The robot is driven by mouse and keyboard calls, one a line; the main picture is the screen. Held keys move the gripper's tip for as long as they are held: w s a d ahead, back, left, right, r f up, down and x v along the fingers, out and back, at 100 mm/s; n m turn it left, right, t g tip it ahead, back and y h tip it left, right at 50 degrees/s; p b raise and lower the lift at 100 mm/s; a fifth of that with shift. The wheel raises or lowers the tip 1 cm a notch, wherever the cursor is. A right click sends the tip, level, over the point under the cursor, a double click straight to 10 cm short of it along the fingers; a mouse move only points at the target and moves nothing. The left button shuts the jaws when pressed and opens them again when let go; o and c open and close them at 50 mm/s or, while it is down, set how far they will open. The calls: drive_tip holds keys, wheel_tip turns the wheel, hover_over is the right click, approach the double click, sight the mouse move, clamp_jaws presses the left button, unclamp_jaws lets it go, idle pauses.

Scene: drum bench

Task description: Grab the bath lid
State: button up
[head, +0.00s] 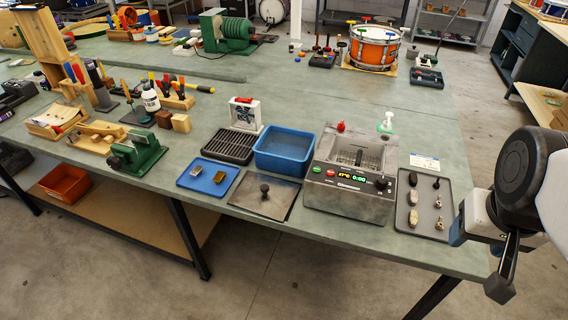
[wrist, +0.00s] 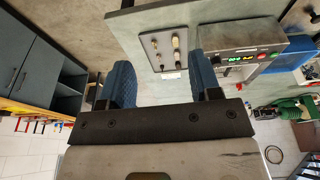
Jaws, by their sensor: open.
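The bath lid (head: 256,202) is a flat grey metal plate with a black knob (head: 264,188). In the head view it lies flat on the bench near the front edge, left of the metal bath (head: 352,172). The bath has a lit display and red and green buttons, and its top is uncovered. My gripper (wrist: 163,78) is open and empty, its two blue fingers wide apart in the wrist view. It is off the bench's right end, far to the right of the lid. In the wrist view I cannot clearly make out the lid.
A blue tub (head: 284,150) stands behind the lid. A blue tray (head: 208,178) and a black rack (head: 230,146) lie to its left. A grey tray (head: 422,216) with several small parts lies between the bath and my arm. The bath stands between my gripper and the lid.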

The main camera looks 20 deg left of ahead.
drive_tip(key=w+a+f+n+t+h, duration=0.1)
drive_tip(key=w+a+n+h, duration=0.1)
drive_tip(key=w+a+n, duration=0.45)
drive_tip(key=w+a+n+t+h, duration=0.15)
drive_tip(key=w+a, duration=0.25)
drive_tip(key=w, duration=0.6)
drive_tip(key=w+a+f+n+t+y, duration=0.1)
drive_tip(key=w+a+f+n+t, duration=0.2)
drive_tip(key=a, duration=0.7)
drive_tip(key=w+a+f+n+t+y, duration=0.15)
drive_tip(key=w+a+n, duration=0.4)
drive_tip(key=a, duration=0.55)
drive_tip(key=s+a+f+n+y, duration=0.1)
drive_tip(key=a+f+n, duration=0.3)
drive_tip(key=a, duration=0.6)
drive_tip(key=s+a+f+n+y, duration=0.25)
drive_tip(key=a+f, duration=0.25)
drive_tip(key=a, duration=0.4)
drive_tip(key=n+t+h, duration=0.3)
drive_tip(key=n+h, duration=0.2)
drive_tip(key=n, duration=0.5)
approach(263, 189)
drive_tip(key=x, duration=0.2)
drive_tip(key=shift+w+a+y, duration=0.1)
drive_tip(key=shift+w+y, duration=0.15)
drive_tip(key=shift+w, duration=0.15)
drive_tip(key=shift+s+d+f+n, duration=0.15)
drive_tip(key=shift+s+d+n, duration=0.1)
drive_tip(key=shift+n, duration=0.15)
drive_tip(key=shift+w, duration=0.1)
